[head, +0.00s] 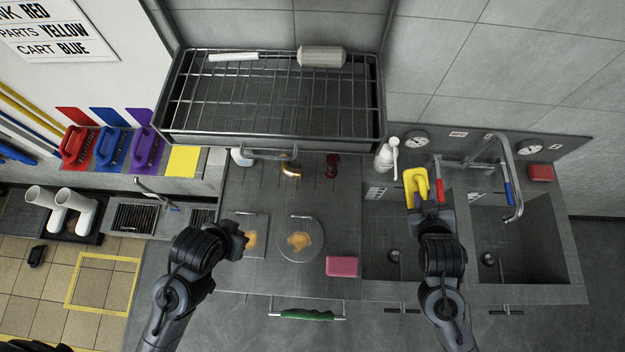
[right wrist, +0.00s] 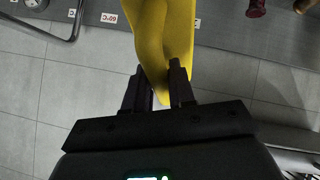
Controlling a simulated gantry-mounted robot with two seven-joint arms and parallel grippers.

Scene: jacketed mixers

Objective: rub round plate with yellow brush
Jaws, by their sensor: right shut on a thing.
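My right gripper (head: 431,205) is shut on the yellow brush (head: 416,186) and holds it over the left sink basin. In the right wrist view the yellow brush (right wrist: 160,45) rises from between the two fingers (right wrist: 160,90). The round plate (head: 301,252) is a clear disc on the steel counter, with an orange-yellow smear (head: 299,240) on it. The plate lies to the left of my right gripper. My left gripper (head: 243,240) is beside a square plate (head: 256,222), which it partly covers; whether its fingers are open does not show.
A pink sponge (head: 341,266) lies on the counter between plate and sinks. A white bottle (head: 385,155) and faucet (head: 505,170) stand behind. A wire rack (head: 270,100) sits above the counter.

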